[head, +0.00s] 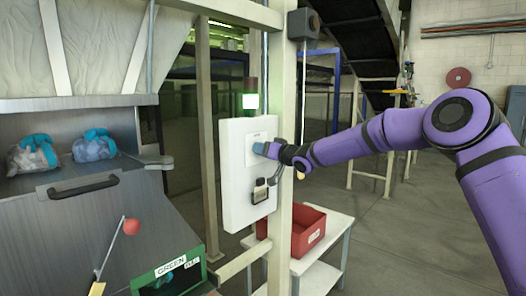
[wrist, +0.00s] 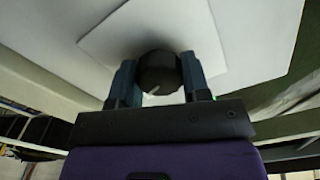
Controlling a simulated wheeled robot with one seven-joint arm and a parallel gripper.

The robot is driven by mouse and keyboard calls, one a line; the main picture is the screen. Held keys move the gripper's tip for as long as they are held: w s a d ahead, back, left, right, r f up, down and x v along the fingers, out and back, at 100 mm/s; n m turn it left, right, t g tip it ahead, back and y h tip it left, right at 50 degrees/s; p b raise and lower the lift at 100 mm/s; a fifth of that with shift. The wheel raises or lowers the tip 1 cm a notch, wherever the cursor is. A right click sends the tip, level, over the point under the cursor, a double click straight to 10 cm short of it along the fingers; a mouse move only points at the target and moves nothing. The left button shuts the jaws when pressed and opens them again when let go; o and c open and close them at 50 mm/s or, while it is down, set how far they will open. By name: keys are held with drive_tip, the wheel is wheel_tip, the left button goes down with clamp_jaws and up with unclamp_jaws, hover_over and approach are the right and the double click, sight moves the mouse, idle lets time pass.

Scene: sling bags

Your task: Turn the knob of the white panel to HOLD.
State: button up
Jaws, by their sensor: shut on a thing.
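The white panel (head: 234,190) is mounted on a pale post in the middle of the head view. My gripper (head: 262,149) reaches it from the right, at a pale label plate on its upper part. In the wrist view the round black knob (wrist: 158,72) sits between the two fingers of my gripper (wrist: 158,84), which are shut on its sides. A short pale pointer line shows on the knob's face, near its lower edge. The panel face (wrist: 240,30) spreads behind it. The HOLD mark cannot be read. In the head view my fingers hide the knob.
A small dark fitting (head: 260,191) sits lower on the panel, below my gripper. A red bin (head: 308,232) stands on a white table below. A grey chute with bagged items (head: 94,146) and a red-balled lever (head: 131,227) are left.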

drive_tip(key=m, duration=0.4)
drive_tip(key=shift+f+m, duration=0.15)
drive_tip(key=shift+m, duration=0.25)
idle(0.4)
drive_tip(key=o, duration=0.9)
drive_tip(key=shift+o, duration=0.2)
drive_tip(key=shift+d, duration=0.1)
drive_tip(key=v, duration=1)
drive_tip(key=shift+s+d, duration=0.25)
